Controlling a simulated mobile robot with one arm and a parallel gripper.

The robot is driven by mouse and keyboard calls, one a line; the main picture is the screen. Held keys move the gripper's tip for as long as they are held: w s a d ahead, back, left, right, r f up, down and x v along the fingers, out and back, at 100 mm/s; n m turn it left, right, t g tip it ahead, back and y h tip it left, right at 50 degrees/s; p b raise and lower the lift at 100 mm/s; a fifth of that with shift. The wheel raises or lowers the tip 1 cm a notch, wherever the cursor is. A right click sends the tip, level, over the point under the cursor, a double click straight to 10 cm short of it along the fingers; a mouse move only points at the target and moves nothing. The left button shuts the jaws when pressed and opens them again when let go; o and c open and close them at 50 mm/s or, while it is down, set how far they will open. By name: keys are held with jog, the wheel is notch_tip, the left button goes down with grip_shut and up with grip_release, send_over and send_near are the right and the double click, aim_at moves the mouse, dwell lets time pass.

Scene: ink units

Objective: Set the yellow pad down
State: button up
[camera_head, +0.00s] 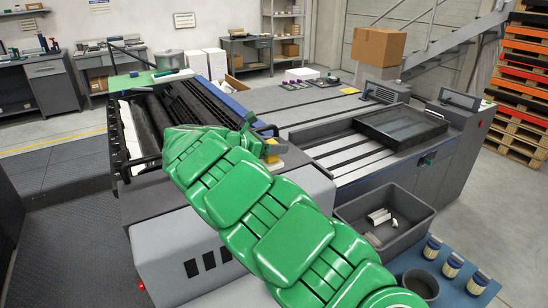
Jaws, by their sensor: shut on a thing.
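My green arm reaches from the bottom right across the middle of the view. My gripper (262,137) is at its far end, partly hidden behind the arm links, over the near right corner of the dark press unit. The yellow pad (272,158) shows as a small yellow patch just below the gripper, and the gripper is shut on it. The arm hides part of the pad. I cannot tell whether the pad touches the machine's surface.
A grey machine bed (335,148) with pale strips lies to the right, bearing a dark framed tray (400,127). A grey bin (409,222) holding pale pieces stands at the lower right, near several jars (452,266) on a blue mat. A cardboard box (379,47) stands behind.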

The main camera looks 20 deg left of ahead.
aim_at(274, 157)
jog(key=shift+w+a+f, duration=0.2)
jog(key=shift+w+f, duration=0.25)
jog(key=shift+f, duration=0.15)
jog(key=shift+w+a+f, duration=0.2)
jog(key=shift+w+f, duration=0.2)
jog(key=shift+f, duration=1.65)
jog(key=shift+f, duration=0.15)
jog(key=o, duration=1.2)
jog(key=shift+c, duration=0.2)
jog(key=shift+r, duration=0.2)
jog(key=v, duration=1.2)
